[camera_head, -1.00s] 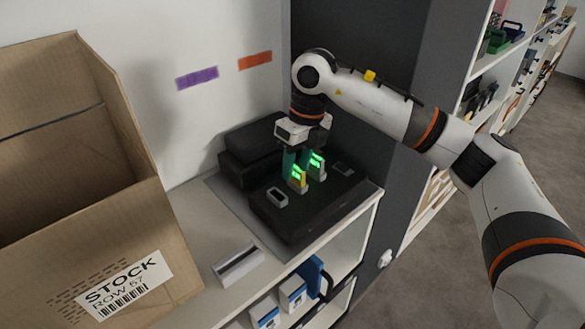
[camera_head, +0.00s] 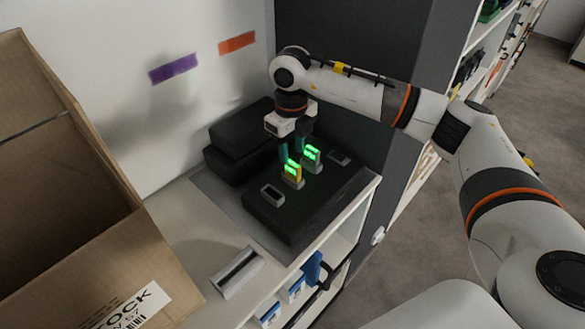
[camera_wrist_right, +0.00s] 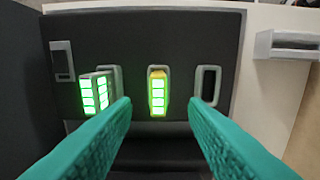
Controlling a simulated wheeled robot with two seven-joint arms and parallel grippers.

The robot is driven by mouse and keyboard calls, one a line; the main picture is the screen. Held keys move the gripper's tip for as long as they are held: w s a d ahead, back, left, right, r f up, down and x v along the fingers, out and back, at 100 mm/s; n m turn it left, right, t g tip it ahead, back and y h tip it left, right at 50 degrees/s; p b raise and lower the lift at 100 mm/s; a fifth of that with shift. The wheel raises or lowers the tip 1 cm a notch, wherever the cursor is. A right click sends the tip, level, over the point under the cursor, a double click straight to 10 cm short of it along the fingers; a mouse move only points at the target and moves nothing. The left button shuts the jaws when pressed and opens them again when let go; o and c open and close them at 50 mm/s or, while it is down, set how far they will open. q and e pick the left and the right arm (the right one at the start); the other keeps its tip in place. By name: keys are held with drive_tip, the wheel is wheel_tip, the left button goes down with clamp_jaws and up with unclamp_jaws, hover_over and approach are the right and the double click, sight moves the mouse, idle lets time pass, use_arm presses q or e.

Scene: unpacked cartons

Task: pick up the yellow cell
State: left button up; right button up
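The yellow cell (camera_head: 292,172) stands upright in a slot of the black charging dock (camera_head: 290,218), with green lit bars on it. In the right wrist view the yellow cell (camera_wrist_right: 158,92) shows ahead, between the two teal fingers. A second cell with green bars (camera_head: 311,157) stands in the slot beside it; it also shows in the right wrist view (camera_wrist_right: 96,93), left of the yellow one. My right gripper (camera_head: 293,152) is open and points down over the dock, close to the yellow cell; its spread fingers (camera_wrist_right: 159,104) hold nothing. My left gripper is out of view.
Empty dock slots (camera_head: 272,194) (camera_head: 339,158) lie on either side of the two cells. Black cases (camera_head: 240,140) lie behind the dock. A large open carton (camera_head: 120,240) stands at left. A grey slotted holder (camera_head: 237,272) sits on the white counter near its front edge.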

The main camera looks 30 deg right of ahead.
sight(293, 163)
wheel_tip(293, 163, down, 4)
drive_tip(key=shift+s+d+f+p, duration=0.1)
drive_tip(key=shift+f+p, duration=0.1)
drive_tip(key=shift+p, duration=0.9)
drive_tip(key=shift+f, duration=0.3)
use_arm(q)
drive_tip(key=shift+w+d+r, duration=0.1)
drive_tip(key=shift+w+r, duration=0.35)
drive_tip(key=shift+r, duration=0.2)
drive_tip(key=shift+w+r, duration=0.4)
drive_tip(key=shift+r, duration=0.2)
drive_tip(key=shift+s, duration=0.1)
use_arm(e)
drive_tip(key=shift+c, duration=0.6)
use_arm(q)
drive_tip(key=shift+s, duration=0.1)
use_arm(e)
clamp_jaws()
